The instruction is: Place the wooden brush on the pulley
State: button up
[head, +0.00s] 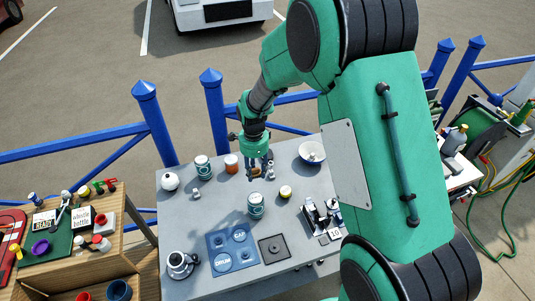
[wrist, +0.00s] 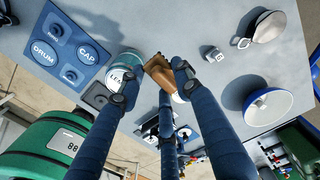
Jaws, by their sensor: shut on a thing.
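My gripper (head: 260,174) is over the middle of the grey table in the head view. Its dark blue fingers also show in the wrist view, shut on the brown wooden brush (wrist: 160,72). The brush is held between the fingertips and partly hidden by them; in the head view only a small tan part shows. A small grey metal piece (wrist: 212,53) stands apart from the fingers in the wrist view and may be the pulley. A small grey piece also lies at the left of the table (head: 196,193). I cannot tell for certain which thing is the pulley.
A teal can (head: 256,206) stands close below the gripper. A white bowl (head: 312,152), a yellow-topped jar (head: 285,192) and two cans at the back surround it. A blue labelled board (head: 219,239), a dark square plate (head: 273,249) and a winch-like item (head: 181,262) occupy the front.

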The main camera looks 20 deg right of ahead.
jog(key=w+d, duration=0.4)
jog(key=d, duration=0.6)
jog(key=shift+f+p, duration=0.3)
jog(key=shift+f, duration=2.35)
jog(key=shift+w, duration=0.1)
jog(key=w, duration=0.5)
jog(key=w+d+f, duration=0.1)
jog(key=w, duration=0.9)
jog(key=shift+w+d+f+b, duration=0.25)
jog(key=shift+w+d+b, duration=0.1)
jog(key=shift+w+b, duration=0.05)
jog(key=shift+f, duration=1.75)
